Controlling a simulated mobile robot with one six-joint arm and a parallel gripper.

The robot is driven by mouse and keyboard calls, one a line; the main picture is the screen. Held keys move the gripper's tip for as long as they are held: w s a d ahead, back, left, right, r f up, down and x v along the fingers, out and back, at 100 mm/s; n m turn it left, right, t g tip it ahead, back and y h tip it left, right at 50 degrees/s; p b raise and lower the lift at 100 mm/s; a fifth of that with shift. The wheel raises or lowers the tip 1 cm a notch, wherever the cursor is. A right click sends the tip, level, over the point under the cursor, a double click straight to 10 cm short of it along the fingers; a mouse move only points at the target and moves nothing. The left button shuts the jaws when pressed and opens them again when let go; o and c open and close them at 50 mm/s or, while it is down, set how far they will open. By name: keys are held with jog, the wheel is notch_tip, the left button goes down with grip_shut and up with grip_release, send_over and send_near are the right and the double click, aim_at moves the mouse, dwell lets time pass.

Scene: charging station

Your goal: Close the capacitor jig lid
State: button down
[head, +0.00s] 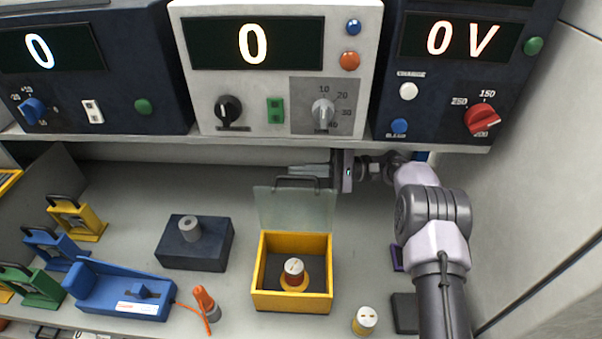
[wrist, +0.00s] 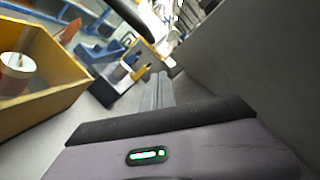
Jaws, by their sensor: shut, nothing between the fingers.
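The capacitor jig is a yellow open-topped box (head: 262,301) on the bench. A capacitor (head: 293,271) with a pale top stands upright inside it. The clear lid (head: 295,210) stands open, roughly upright at the box's back edge, with a dark handle along its top. My gripper (head: 305,170) is at the lid's upper right, its fingers pointing left beside the handle. The fingers are closed together and empty; I cannot tell whether they touch the lid. The wrist view shows the fingers (wrist: 160,88), the yellow box (wrist: 45,107) at left and the capacitor (wrist: 17,70) in it.
Power units with displays (head: 280,60) stand on a shelf above the bench. A dark block with a grey cylinder (head: 195,250) and a blue fixture (head: 122,292) lie left of the jig.

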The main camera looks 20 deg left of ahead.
aim_at(296, 202)
jog(key=shift+s+d+r+b, duration=0.15)
jog(key=shift+s+r, duration=0.2)
jog(key=shift+s, duration=0.2)
jog(key=shift+s+d+r+b, duration=0.1)
jog(key=shift+s+d+r, duration=0.15)
jog(key=shift+s, duration=0.25)
jog(key=shift+s+d+r+b, duration=0.1)
jog(key=shift+s+r, duration=0.3)
jog(key=shift+s, duration=0.15)
jog(key=shift+s, duration=0.1)
